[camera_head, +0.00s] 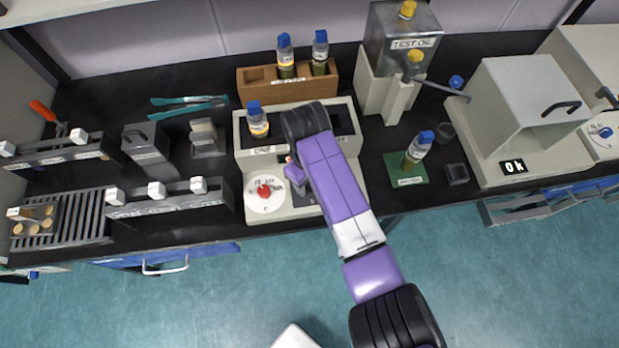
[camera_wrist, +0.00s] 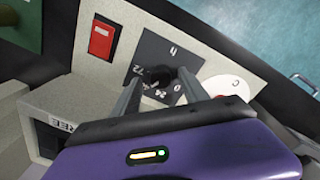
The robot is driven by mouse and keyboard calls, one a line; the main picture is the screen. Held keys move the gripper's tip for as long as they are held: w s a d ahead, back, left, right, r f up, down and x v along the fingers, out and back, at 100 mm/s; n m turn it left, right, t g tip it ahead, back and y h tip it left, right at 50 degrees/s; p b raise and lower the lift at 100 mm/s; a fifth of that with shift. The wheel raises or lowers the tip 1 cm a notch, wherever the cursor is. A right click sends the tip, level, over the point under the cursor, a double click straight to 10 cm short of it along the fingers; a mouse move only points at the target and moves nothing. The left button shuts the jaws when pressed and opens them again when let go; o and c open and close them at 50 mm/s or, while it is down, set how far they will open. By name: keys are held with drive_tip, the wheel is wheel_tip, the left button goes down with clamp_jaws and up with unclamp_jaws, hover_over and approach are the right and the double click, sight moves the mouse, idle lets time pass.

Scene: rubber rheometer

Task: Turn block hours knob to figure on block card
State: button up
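The black knob (camera_wrist: 158,77) sits on a dark square plate (camera_wrist: 165,50) with pale figures around it; I make out an "h", "72" and "0", and the rest is hard to read. My gripper (camera_wrist: 160,80) is over the plate, one finger on each side of the knob. The fingers look apart, with the knob between their tips; any contact is unclear. In the head view my arm hides the knob, which is on the pale machine (camera_head: 357,178). I cannot pick out the block card or its figure for certain.
Next to the plate are a red switch (camera_wrist: 102,38) and a white disc (camera_wrist: 228,87); the disc has a red knob (camera_head: 264,190). A blue-capped bottle (camera_head: 257,122) stands on the machine. A wooden rack (camera_head: 262,95) is behind. A bottle on a green card (camera_head: 405,178) stands right.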

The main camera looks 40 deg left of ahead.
drive_tip(key=shift+s+r+b, duration=0.2)
drive_tip(key=shift+r+b, duration=0.35)
drive_tip(key=shift+r, duration=3.3)
drive_tip(key=shift+s, duration=0.1)
